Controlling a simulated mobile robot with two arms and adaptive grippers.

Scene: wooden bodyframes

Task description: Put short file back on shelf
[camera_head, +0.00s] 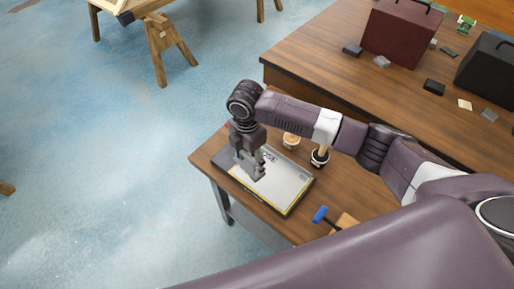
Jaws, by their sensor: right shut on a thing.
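My right gripper (258,172) reaches down over a flat grey-white panel with dark lettering (285,186) on the small wooden table. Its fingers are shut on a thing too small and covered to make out. I cannot tell whether it touches the panel. A blue-handled tool (320,214) lies on the table to the right of the panel; I cannot tell whether it is a file. I cannot pick out the short file for sure. A grey surface (262,232) shows below the tabletop; it may be a shelf. My left gripper is not in view.
Two small round containers, one pale (291,140) and one dark (320,158), stand behind the panel. The larger wooden table (310,50) behind holds a dark red case (400,32), a black case (490,65) and several small blocks. A wooden trestle (168,48) stands on the blue floor.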

